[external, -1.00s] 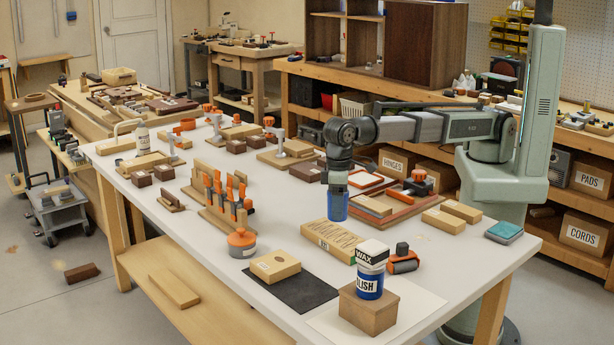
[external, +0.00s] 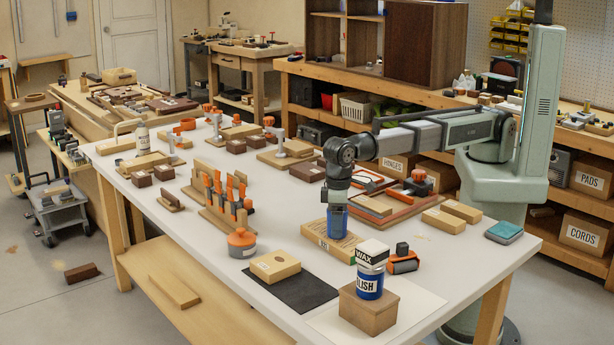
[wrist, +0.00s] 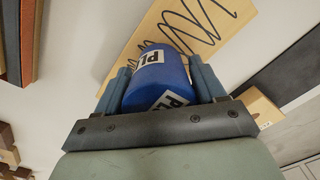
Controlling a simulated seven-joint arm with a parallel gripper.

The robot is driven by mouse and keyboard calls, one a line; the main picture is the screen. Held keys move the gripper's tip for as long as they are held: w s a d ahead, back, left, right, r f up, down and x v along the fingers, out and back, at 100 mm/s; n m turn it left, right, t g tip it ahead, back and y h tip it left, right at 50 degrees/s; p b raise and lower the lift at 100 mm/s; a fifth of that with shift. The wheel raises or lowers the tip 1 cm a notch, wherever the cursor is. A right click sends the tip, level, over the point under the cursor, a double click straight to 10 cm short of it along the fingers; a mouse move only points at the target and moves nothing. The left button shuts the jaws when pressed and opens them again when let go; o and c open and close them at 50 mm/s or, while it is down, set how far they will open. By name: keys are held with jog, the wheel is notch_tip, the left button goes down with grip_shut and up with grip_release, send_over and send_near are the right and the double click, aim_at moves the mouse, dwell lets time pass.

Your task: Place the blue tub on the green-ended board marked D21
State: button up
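My gripper (external: 337,207) is shut around a blue tub (external: 336,224), with a finger on each side. The tub hangs upright below my wrist. In the wrist view the tub (wrist: 157,78) shows white labels starting "PL" between the fingers (wrist: 160,85). A pale wooden board (external: 318,234) lies flat on the bench under the tub. In the wrist view the board (wrist: 205,22) bears a black squiggle. Whether the tub touches the board is unclear.
A brown box (external: 369,308) in front holds a blue POLISH tub (external: 370,283) with a WAX block (external: 372,252) on top. A black mat (external: 305,291) with a wooden block, an orange-topped jar (external: 241,241) and an orange-and-black tool (external: 403,262) stand around the board.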

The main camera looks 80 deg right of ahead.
jog(key=o, duration=0.3)
notch_tip(320, 180, up, 12)
jog(key=shift+r, duration=0.15)
dwell(0.6)
dwell(0.4)
